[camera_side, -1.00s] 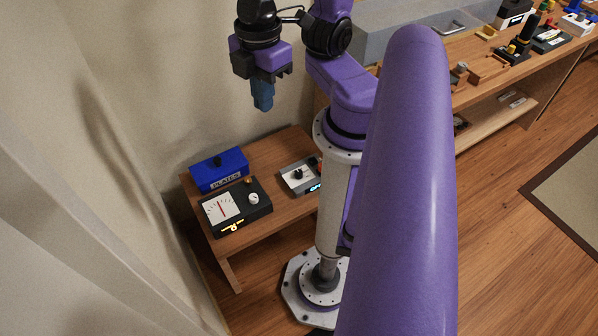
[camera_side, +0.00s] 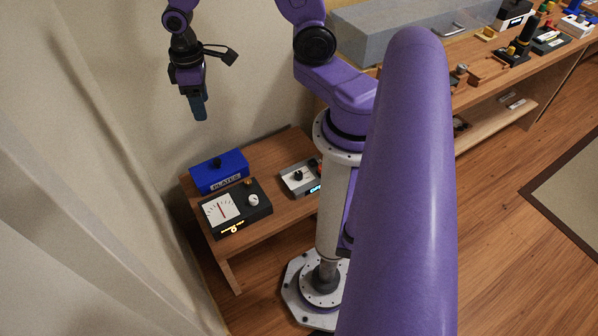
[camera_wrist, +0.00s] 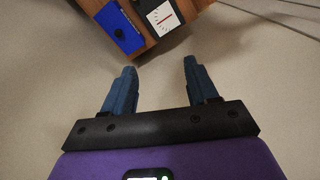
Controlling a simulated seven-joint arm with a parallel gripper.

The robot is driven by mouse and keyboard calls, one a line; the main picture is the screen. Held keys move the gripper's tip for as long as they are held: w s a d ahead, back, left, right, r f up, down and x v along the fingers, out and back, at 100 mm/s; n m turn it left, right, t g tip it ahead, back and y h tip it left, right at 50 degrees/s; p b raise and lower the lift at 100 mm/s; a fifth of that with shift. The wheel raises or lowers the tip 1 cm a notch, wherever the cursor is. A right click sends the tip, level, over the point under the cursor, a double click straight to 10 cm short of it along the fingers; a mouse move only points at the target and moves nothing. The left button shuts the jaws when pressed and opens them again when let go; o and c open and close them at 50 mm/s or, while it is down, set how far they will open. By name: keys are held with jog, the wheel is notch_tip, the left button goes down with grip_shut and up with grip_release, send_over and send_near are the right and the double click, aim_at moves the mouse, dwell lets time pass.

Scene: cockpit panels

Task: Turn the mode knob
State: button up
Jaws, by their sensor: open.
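Three panels sit on a low wooden table; I cannot tell which carries the mode knob. The black meter box (camera_side: 237,222) has a white dial, a pale round knob (camera_side: 254,200) and a small orange one (camera_side: 248,183). The grey panel (camera_side: 295,184) has a black knob (camera_side: 298,175). The blue box (camera_side: 219,176), labelled PLATES, has a black knob on top. My gripper (camera_side: 200,114) hangs above and left of the table, touching nothing. In the wrist view, its blue fingers (camera_wrist: 159,68) are apart and empty; the blue box (camera_wrist: 122,27) and meter (camera_wrist: 164,17) show beyond them.
The low table (camera_side: 280,216) has bare wood between and in front of the panels. A pale curtain (camera_side: 90,180) hangs close at the left. A longer bench (camera_side: 505,85) with several devices stands at the right.

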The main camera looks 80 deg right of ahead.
jog(key=w+d+f+m, duration=0.2)
jog(key=d+f+m, duration=0.2)
jog(key=d+f, duration=0.55)
jog(key=m, duration=1.2)
send_over(299, 174)
notch_tip(299, 174, down, 18)
jog(key=f, duration=0.1)
notch_tip(299, 174, down, 16)
jog(key=shift+d+f, duration=0.1)
jog(key=shift+f, duration=0.15)
jog(key=c, duration=1.1)
